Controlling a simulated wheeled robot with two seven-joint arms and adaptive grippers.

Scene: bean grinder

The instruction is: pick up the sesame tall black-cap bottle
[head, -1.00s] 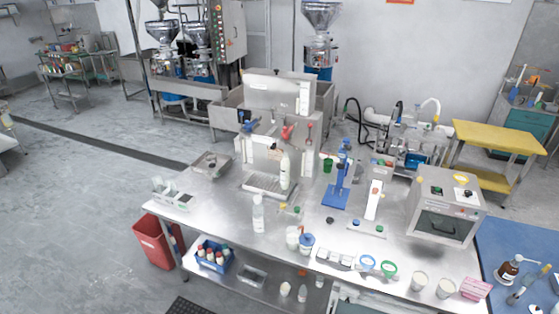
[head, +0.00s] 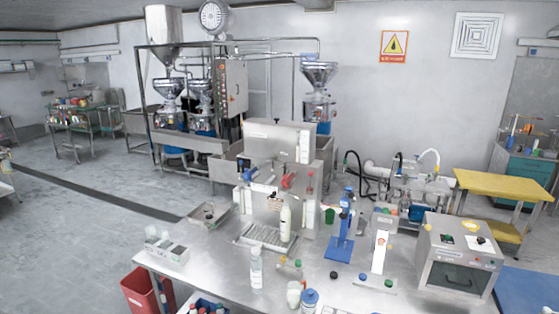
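I cannot tell which bottle is the sesame tall black-cap bottle, as labels and caps are too small to read. A tall pale bottle (head: 285,222) stands upright at the drip tray of the steel machine. A clear bottle with a whitish top (head: 257,268) stands upright on the steel table (head: 200,270), nearer to me. Small coloured bottles (head: 80,114) crowd a far rack on the left, too small to tell apart. Neither of my grippers is in view.
A steel oven-like box (head: 456,262) stands at the table's right, and a blue stand (head: 340,245) at its middle. A red bin (head: 146,290) is by the left front corner. A yellow table (head: 503,182) is at right. Grey floor (head: 70,240) is open at left.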

